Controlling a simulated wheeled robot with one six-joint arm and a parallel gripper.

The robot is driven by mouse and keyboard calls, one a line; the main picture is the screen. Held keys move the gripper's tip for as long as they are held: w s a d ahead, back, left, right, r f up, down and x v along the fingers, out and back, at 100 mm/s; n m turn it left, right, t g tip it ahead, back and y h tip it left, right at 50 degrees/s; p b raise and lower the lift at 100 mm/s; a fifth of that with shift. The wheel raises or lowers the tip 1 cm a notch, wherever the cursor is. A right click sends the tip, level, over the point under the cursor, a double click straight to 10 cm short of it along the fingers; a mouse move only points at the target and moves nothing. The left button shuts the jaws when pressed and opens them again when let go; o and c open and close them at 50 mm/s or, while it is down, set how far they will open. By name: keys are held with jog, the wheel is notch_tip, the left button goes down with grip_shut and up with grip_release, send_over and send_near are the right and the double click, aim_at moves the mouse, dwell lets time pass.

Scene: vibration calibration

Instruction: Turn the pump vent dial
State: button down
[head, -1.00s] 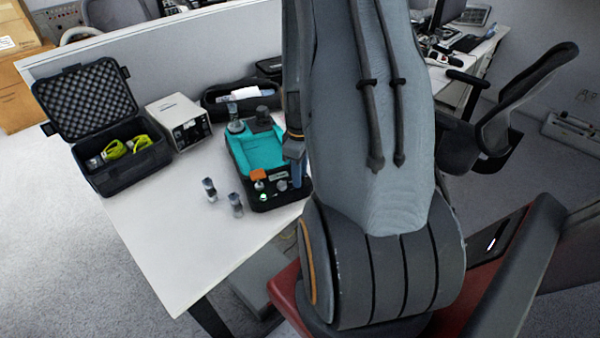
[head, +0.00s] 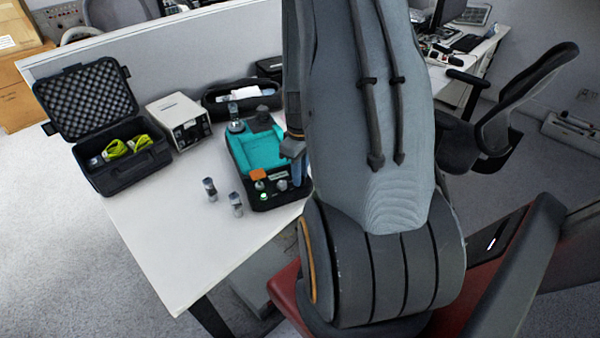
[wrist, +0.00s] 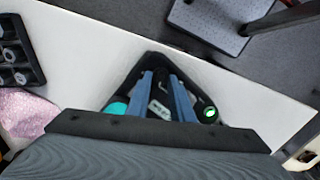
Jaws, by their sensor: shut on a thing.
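The teal and black pump unit (head: 262,150) stands on the white table in the head view. Its front panel has an orange part (head: 257,174) and a green-lit button (head: 260,186). My gripper (head: 298,178) is down at the panel's right end, partly hidden by my arm. In the wrist view, the two blue fingers of my gripper (wrist: 161,76) reach over the black panel (wrist: 150,62), with the green-lit button (wrist: 209,113) to their right. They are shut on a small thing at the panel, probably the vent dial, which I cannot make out.
Two small dark-and-clear cylinders (head: 210,189) (head: 236,204) stand left of the pump. An open black case (head: 118,170) with yellow-green items and a white instrument box (head: 180,122) are further left. A black tray (head: 215,104) lies behind. The table's front left is clear.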

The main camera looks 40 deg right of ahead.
jog(key=m, duration=0.4)
jog(key=shift+d, duration=0.1)
jog(key=m, duration=0.7)
jog(key=shift+s+d+m, duration=0.1)
jog(key=shift+m, duration=2.2)
jog(key=c, duration=1.9)
grip_release()
jog(key=shift+o, duration=0.2)
jog(key=shift+r, duration=0.2)
